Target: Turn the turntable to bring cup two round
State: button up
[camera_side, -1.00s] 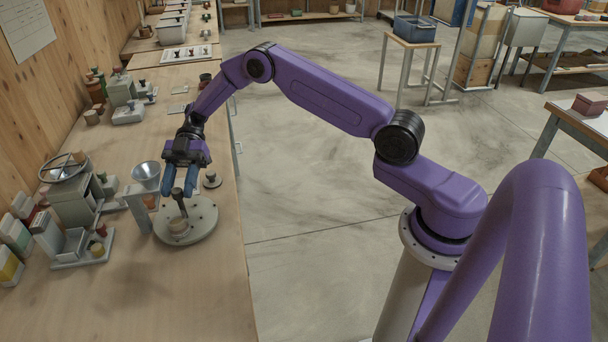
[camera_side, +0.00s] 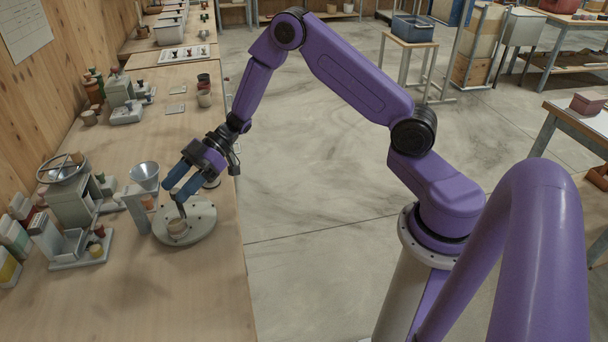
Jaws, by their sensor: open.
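The turntable (camera_side: 203,228) is a round grey disc on the bench, below the metal funnel (camera_side: 145,174) on its stand. A small pale cup (camera_side: 177,228) stands near its front edge; I cannot read any number on it. A dark upright peg (camera_side: 182,211) rises just behind this cup. My gripper (camera_side: 174,193) is open, tilted down to the left, with its blue fingers over the turntable. The fingers hide the peg's top, and I cannot tell whether they touch it. Another cup beside the funnel stand (camera_side: 148,202) is partly visible.
A grey machine with a handwheel (camera_side: 64,168) and a grey tray unit (camera_side: 80,247) stand left of the turntable. Small pots (camera_side: 204,96) sit farther back near the bench's right edge. The front of the bench (camera_side: 150,295) is clear.

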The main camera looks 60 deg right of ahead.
jog(key=shift+s+a+m+t+h, duration=0.15)
jog(key=shift+m+t+h, duration=0.3)
jog(key=shift+m+t, duration=0.55)
jog(key=shift+s+m+t+h, duration=0.2)
jog(key=shift+m+t+h, duration=0.3)
jog(key=shift+m+t, duration=0.5)
jog(key=shift+s+a+m+t+h, duration=0.15)
jog(key=shift+m+t+h, duration=0.3)
jog(key=shift+m+t, duration=0.5)
jog(key=v, duration=1.7)
jog(key=s+a+g+h, duration=0.1)
jog(key=s+h, duration=0.3)
jog(key=s, duration=0.4)
jog(key=s+a+r+n+g+h, duration=0.1)
jog(key=s+g+h, duration=0.3)
jog(key=s, duration=0.4)
jog(key=shift+a+r, duration=0.15)
jog(key=shift+a, duration=0.55)
jog(key=shift+s, duration=0.15)
